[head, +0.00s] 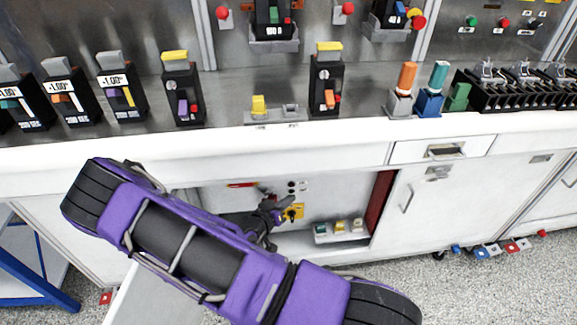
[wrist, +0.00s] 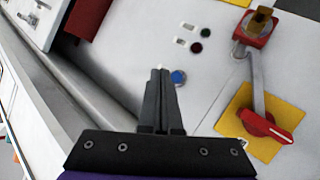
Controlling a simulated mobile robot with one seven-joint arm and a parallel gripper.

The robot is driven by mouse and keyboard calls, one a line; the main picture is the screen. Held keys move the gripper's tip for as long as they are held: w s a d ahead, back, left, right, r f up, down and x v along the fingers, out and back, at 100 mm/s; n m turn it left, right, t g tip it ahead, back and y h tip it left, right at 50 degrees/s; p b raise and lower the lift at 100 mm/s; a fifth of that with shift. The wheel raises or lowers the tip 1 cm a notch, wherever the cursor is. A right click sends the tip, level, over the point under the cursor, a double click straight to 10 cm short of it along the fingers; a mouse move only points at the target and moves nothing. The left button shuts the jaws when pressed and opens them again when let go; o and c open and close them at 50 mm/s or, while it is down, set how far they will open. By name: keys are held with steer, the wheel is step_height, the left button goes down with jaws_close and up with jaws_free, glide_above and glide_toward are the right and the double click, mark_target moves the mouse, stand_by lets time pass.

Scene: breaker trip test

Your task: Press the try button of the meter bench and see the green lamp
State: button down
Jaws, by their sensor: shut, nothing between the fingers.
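The meter bench's lower cabinet is open, and its inner panel (head: 225,198) shows. My gripper (wrist: 163,72) is shut and empty, pointing at the panel; it also shows inside the cabinet in the head view (head: 284,203). A round blue button (wrist: 178,77) sits just right of my fingertips in the wrist view; I cannot tell if they touch it. A dark green round lamp (wrist: 195,47) and a dark red round one (wrist: 205,33) sit beyond it. The green one looks unlit. I cannot read the small labels beside them.
A red rotary handle (wrist: 266,127) on a yellow plate is close right of my gripper. A red block with a brass-coloured part (wrist: 257,24) is above it. A small tray (head: 339,231) stands on the cabinet floor. Breakers (head: 182,92) line the bench top (head: 340,140).

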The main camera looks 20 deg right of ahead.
steer(key=shift+s+d+f+m+g+h, duration=0.15)
steer(key=shift+s+d+f+h, duration=0.15)
steer(key=shift+d, duration=0.2)
steer(key=shift+s+d+f+m+g+h, duration=0.2)
steer(key=shift+s+d+h, duration=0.1)
steer(key=shift+d, duration=0.15)
steer(key=w+d+b, duration=0.1)
steer(key=w+d, duration=0.1)
steer(key=w, duration=0.6)
steer(key=shift+w+d+b, duration=0.2)
steer(key=shift+w+b, duration=0.05)
steer(key=shift+b, duration=0.05)
steer(key=shift+w, duration=0.1)
stand_by(1.4)
steer(key=shift+w+d, duration=0.15)
steer(key=shift+w, duration=0.15)
steer(key=shift+w+d, duration=0.15)
steer(key=shift+w, duration=0.35)
stand_by(0.7)
steer(key=shift+s, duration=0.1)
steer(key=shift+s+a, duration=0.3)
steer(key=shift+s, duration=0.5)
